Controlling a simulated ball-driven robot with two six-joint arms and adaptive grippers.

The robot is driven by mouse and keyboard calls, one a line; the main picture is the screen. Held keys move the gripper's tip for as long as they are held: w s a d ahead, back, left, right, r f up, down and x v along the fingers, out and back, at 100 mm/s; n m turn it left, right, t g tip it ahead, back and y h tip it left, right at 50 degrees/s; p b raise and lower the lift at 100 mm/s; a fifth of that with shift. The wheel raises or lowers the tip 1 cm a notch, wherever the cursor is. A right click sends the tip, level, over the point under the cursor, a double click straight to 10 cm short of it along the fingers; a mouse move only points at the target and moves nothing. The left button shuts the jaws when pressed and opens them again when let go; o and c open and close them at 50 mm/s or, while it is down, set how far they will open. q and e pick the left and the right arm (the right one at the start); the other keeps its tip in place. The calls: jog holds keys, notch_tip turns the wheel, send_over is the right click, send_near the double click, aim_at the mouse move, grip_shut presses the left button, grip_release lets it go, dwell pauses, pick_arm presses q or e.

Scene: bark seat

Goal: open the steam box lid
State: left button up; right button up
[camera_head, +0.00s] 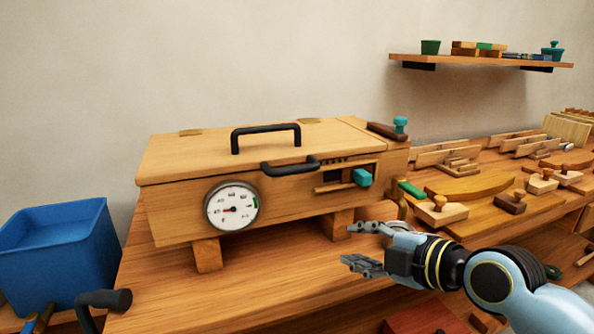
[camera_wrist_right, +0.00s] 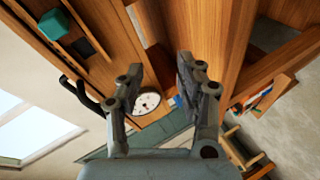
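The wooden steam box (camera_head: 280,192) stands on blocks on the bench. Its lid (camera_head: 200,153) looks shut, with a black handle (camera_head: 266,136) on top and a second black handle (camera_head: 290,166) at the front edge. A round dial (camera_head: 232,206) and a teal knob (camera_head: 362,177) are on the front. My right gripper (camera_head: 352,246) is open and empty, in front of the box and below its right end. In the right wrist view its fingers (camera_wrist_right: 160,88) are apart, with the dial (camera_wrist_right: 146,102) and teal knob (camera_wrist_right: 53,24) beyond.
A blue bin (camera_head: 60,250) stands left of the bench. Wooden planes and tools (camera_head: 440,210) crowd the bench on the right. A wall shelf (camera_head: 480,62) is at the upper right. The bench top (camera_head: 170,295) is clear in front of the box.

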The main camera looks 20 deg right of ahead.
aim_at(298, 171)
jog(key=s+a+r+n+t+y, duration=0.15)
jog(key=a+r+n, duration=0.25)
jog(key=r, duration=0.9)
jog(key=shift+y, duration=0.55)
jog(key=p+x, duration=0.2)
jog(key=x, duration=0.9)
jog(key=shift+a+r, duration=0.1)
jog(key=shift+a, duration=0.05)
grip_shut()
